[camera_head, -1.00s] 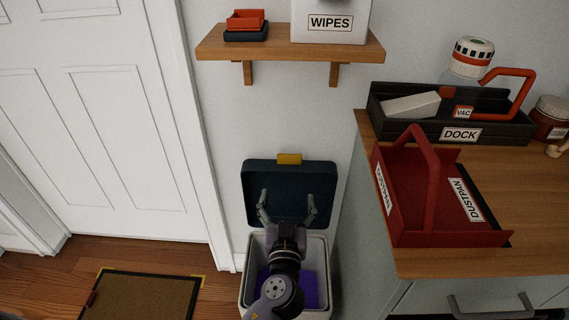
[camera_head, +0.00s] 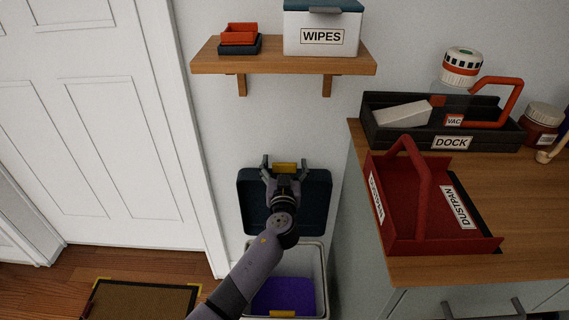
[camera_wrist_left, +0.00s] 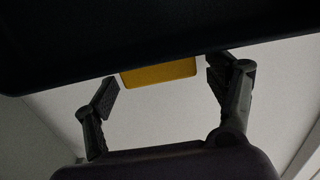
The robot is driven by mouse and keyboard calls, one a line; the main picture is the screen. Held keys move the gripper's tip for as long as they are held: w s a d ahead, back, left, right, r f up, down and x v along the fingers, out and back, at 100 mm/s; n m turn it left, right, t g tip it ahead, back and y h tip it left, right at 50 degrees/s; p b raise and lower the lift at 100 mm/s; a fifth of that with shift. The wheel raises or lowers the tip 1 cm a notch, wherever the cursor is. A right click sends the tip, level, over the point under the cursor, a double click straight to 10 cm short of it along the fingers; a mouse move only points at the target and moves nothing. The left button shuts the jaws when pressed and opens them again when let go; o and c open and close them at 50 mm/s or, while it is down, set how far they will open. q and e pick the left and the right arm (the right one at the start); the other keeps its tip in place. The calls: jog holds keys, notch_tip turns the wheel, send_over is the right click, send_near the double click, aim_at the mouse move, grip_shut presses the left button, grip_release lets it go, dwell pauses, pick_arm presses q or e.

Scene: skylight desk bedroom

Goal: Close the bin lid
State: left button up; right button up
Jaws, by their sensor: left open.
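The bin (camera_head: 322,262) is a white box on the floor between the door and the desk, with something purple inside. Its dark blue lid (camera_head: 318,205) stands open, upright against the wall, with a yellow tab (camera_head: 285,167) at its top edge. My left gripper (camera_head: 285,163) is open in front of the lid's top, its fingers on either side of the yellow tab. In the left wrist view the tab (camera_wrist_left: 160,73) shows between the spread fingers, under the dark lid (camera_wrist_left: 150,35). I cannot tell whether the fingers touch it. My right gripper is not in view.
A wooden shelf (camera_head: 280,62) with a wipes box (camera_head: 322,38) and small trays is above the bin. The desk (camera_head: 440,268) at right holds a red dustpan caddy (camera_head: 435,245) and a dark dock (camera_head: 385,136). A doormat (camera_head: 145,300) lies at lower left.

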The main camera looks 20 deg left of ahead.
pick_arm(q)
jog(key=shift+w+a, duration=0.1)
jog(key=shift+w, duration=0.25)
jog(key=shift+c, duration=0.3)
jog(key=c, duration=1.7)
jog(key=shift+o, duration=0.2)
